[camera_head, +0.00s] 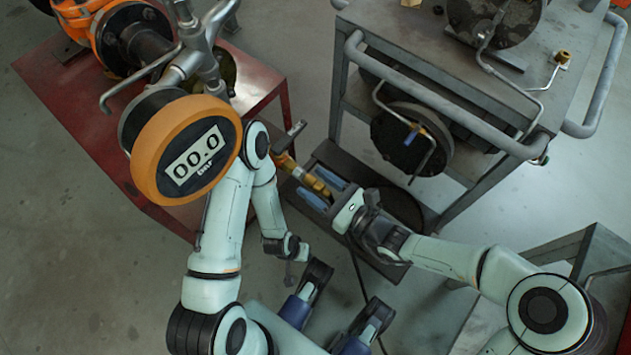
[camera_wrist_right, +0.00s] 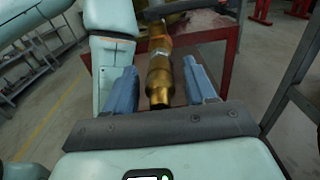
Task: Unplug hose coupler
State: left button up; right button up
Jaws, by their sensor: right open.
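The brass hose coupler (camera_head: 318,187) sits at the end of a brass fitting (camera_head: 285,160) by the red bench in the head view. In the right wrist view the coupler (camera_wrist_right: 160,80) points from the fitting back toward my palm. My right gripper (camera_head: 309,181) is open, with one blue finger on each side of the coupler. In the right wrist view (camera_wrist_right: 159,66) gaps show between the coupler and both fingers. My left arm is folded beside the gauge; its gripper end (camera_head: 290,268) is small and dark, and its fingers are unclear.
A round orange gauge (camera_head: 187,150) reading 00.0 stands on the red bench (camera_head: 75,130), close to my left arm. A grey cart (camera_head: 470,205) with rails stands behind my right gripper. A dark hose or cable (camera_head: 360,280) runs along the floor.

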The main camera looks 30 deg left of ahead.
dwell(0.6)
grip_shut()
jog(key=d+p, duration=0.2)
jog(key=d, duration=0.4)
jog(key=shift+s+p, duration=0.25)
jog(key=shift+p, duration=0.15)
dwell(0.8)
